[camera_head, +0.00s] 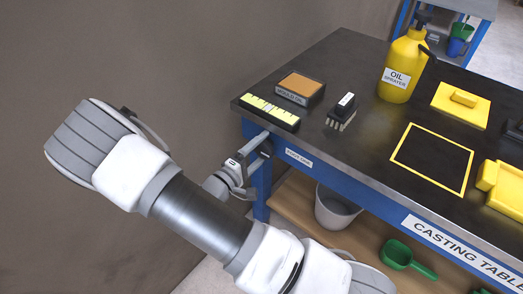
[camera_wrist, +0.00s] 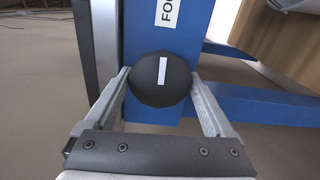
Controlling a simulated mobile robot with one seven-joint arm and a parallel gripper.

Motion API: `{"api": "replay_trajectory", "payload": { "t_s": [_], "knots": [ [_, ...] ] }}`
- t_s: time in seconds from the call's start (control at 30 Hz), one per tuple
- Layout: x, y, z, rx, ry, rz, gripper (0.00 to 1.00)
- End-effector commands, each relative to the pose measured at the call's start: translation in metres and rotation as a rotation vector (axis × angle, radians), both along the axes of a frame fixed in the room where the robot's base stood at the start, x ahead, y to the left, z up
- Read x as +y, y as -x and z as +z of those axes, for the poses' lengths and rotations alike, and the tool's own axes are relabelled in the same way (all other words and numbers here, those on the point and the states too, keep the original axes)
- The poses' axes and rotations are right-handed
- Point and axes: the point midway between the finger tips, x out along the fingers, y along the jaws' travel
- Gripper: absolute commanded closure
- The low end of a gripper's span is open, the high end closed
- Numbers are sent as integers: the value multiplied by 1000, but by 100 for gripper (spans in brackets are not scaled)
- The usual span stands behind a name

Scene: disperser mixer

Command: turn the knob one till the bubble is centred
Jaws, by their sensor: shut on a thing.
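The knob (camera_wrist: 178,80) is a round black disc with a white stripe, which stands nearly upright in the wrist view. In the head view my gripper (camera_head: 262,147) is at the table's near left corner, and the knob is hidden there. A yellow level (camera_head: 269,112) lies on the tabletop above that corner. Its bubble is too small to read.
The dark tabletop (camera_head: 345,60) carries a mould block (camera_head: 300,88), a black brush-like block (camera_head: 342,110), a yellow oil sprayer (camera_head: 403,65) and yellow pieces at right. Below, a grey bucket (camera_head: 336,208) and a green scoop (camera_head: 398,255) rest on a wooden shelf.

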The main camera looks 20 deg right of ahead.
Motion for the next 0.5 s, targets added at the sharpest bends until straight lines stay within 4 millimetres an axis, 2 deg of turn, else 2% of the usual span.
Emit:
{"api": "replay_trajectory", "payload": {
  "t_s": [0.5],
  "knots": [
    [1, 0, -1, -38, -31, 3, 67]
  ]
}}
